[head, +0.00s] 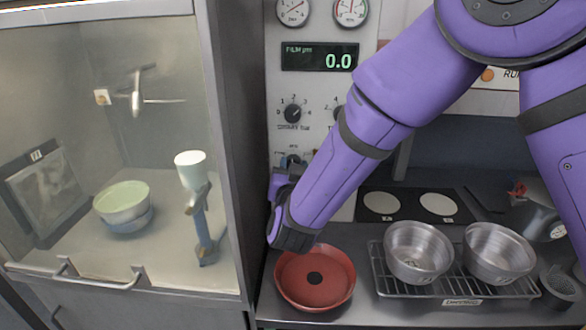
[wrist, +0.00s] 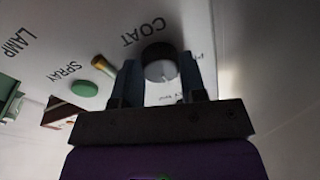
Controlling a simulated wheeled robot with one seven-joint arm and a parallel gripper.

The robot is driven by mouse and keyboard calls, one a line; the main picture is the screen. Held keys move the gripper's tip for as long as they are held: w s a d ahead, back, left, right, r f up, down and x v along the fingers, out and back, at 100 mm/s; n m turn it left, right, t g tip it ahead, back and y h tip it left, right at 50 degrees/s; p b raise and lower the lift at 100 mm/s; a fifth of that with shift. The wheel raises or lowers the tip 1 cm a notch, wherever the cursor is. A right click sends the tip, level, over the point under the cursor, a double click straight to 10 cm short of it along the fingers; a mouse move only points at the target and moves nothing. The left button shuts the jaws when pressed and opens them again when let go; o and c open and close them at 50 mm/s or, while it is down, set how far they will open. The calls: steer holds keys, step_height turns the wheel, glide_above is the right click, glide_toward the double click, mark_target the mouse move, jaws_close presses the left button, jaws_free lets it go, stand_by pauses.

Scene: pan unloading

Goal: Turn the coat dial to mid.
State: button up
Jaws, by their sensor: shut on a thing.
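The coat dial (wrist: 160,66) is a round dark knob with a pale grey face, on a white panel below an upside-down COAT label in the wrist view. My gripper (wrist: 160,75) has one dark finger on each side of it and is shut on it. A small pale mark shows on the dial's face, but the small setting words beside it are partly hidden and too blurred to read. In the head view my gripper (head: 287,172) is at the lower left of the control panel, and its own wrist partly hides the dial there.
A green SPRAY button (wrist: 85,87) and a brass-coloured peg (wrist: 103,65) are left of the dial in the wrist view. In the head view a red pan (head: 290,297) stands below my arm. Two metal pans (head: 418,250) sit on a rack. A glass-fronted booth (head: 60,130) is at left.

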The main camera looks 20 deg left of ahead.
steer(key=shift+m, duration=0.3)
steer(key=o, duration=0.9)
steer(key=v, duration=1.1)
steer(key=shift+w, duration=0.1)
steer(key=shift+w, duration=0.1)
